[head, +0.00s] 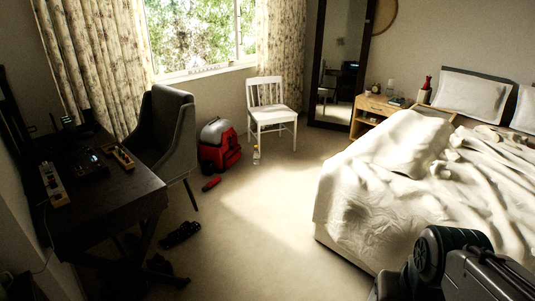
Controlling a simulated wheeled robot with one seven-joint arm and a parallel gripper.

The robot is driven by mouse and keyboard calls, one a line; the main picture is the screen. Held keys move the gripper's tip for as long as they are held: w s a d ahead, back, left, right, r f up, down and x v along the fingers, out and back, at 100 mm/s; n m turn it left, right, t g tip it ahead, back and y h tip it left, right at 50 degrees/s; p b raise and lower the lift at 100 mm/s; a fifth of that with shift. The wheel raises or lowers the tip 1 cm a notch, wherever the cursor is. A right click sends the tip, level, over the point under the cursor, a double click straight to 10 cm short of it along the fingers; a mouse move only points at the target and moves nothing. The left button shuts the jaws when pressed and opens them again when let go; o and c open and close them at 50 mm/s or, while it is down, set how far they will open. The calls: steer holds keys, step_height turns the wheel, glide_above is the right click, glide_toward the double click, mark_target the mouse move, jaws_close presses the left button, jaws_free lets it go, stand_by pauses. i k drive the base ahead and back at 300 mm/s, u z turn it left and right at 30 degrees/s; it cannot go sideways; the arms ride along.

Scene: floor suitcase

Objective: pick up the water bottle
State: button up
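A small clear bottle (256,156), which looks like the water bottle, stands upright on the carpet. It is between the red and grey bag and the white chair, a little in front of both. It is small in the head view, so its cap and label are not clear. Dark parts of what looks like my arm show at the bottom right, far from the bottle. My gripper's fingers cannot be seen.
A red and grey bag (219,144) and a red cylinder (211,184) are on the floor. A dark desk (140,190) and grey chair (168,137) stand left, a white chair (271,113) behind, a bed (345,210) right. Dark shoes (180,234) lie near the desk. Mid-floor carpet is clear.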

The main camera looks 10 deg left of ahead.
mark_target(256, 153)
steer(key=u, duration=0.1)
steer(key=i, duration=0.45)
steer(key=u, duration=0.55)
steer(key=i, duration=1.95)
steer(key=u, duration=0.45)
steer(key=i, duration=1.7)
steer(key=z, duration=0.2)
steer(key=i, duration=1.8)
steer(key=z, duration=0.55)
steer(key=i, duration=0.95)
steer(key=z, duration=0.2)
